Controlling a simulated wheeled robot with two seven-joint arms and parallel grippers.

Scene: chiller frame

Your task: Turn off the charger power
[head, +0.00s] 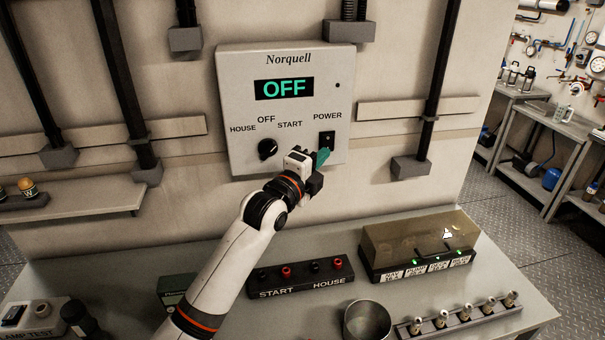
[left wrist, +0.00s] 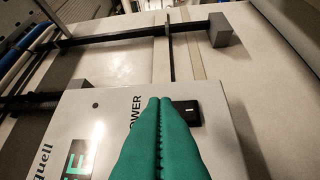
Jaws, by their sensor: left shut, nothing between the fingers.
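The charger panel (head: 232,90) is a pale "Norquell" box on the wall, and its display (head: 284,88) reads OFF in green. The black POWER rocker switch (head: 327,138) sits at its lower right. It also shows in the left wrist view (left wrist: 187,113), with a white bar mark. A black rotary knob (head: 267,149) is at lower left, under HOUSE, OFF and START. My left gripper (head: 322,156), with green fingers, is shut and empty just below the switch. In the left wrist view its fingertips (left wrist: 160,100) are beside the switch; contact is unclear. My right gripper is out of view.
A bench below holds a START/HOUSE terminal block (head: 300,278), a clear-covered box (head: 418,244) with green lights, a metal cup (head: 367,321) and a rack of posts (head: 462,318). Wall pipes and a shelf (head: 80,206) flank the panel.

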